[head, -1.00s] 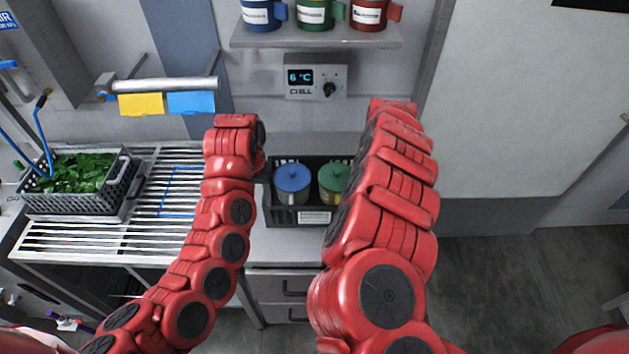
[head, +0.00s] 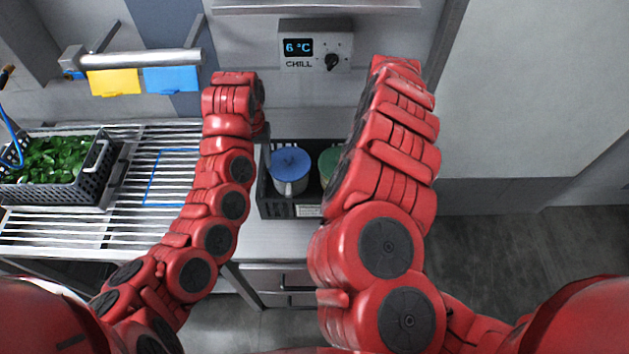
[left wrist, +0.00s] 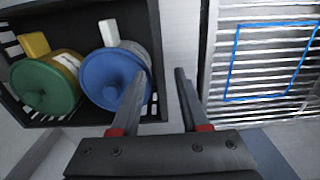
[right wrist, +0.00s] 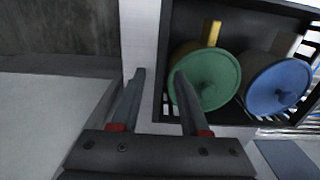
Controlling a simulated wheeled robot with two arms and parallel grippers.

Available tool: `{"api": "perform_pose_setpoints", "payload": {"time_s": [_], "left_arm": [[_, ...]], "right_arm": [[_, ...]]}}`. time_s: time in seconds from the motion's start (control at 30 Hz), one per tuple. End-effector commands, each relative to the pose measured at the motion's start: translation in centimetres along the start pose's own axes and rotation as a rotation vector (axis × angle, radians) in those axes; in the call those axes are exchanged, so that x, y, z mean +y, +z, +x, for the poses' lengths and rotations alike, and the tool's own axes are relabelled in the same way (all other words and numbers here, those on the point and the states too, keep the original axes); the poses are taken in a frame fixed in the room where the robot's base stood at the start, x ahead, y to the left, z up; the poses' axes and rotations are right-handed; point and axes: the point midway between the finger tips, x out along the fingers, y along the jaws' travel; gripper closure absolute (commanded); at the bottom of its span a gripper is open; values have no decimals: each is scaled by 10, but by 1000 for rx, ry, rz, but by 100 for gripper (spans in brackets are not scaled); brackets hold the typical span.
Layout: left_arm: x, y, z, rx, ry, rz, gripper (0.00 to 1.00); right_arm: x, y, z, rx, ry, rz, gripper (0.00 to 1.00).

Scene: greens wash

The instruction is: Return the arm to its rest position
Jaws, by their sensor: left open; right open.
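My left gripper (left wrist: 160,75) is open and empty in the left wrist view. One finger overlaps the blue-lidded jar (left wrist: 112,77); the other shows over the strip between the black crate (left wrist: 157,45) and the slatted rack. In the head view its hand (head: 264,135) is mostly hidden by its red arm, by the crate's left end. My right gripper (right wrist: 160,74) is open and empty in the right wrist view. One finger overlaps the green-lidded jar (right wrist: 208,80); the other shows beside the crate. In the head view the right arm hides this gripper. Finger heights are unclear.
The slatted rack (head: 100,230), with a blue outlined square, lies left of the black crate. A basket of greens (head: 92,188) stands on it. A rail with yellow and blue cloths and a chill control box (head: 315,45) are on the wall. Open floor shows right.

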Motion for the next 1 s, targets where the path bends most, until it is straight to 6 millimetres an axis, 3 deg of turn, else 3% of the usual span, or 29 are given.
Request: {"api": "perform_pose_setpoints", "payload": {"time_s": [0.1,0.67,1.0], "left_arm": [[0,0,11,0,0,0,55],[0,0,8,0,0,0,55],[0,0,-48,0,0,0,55]], "right_arm": [[0,0,11,0,0,0,55],[0,0,8,0,0,0,55],[0,0,-48,0,0,0,55]]}}
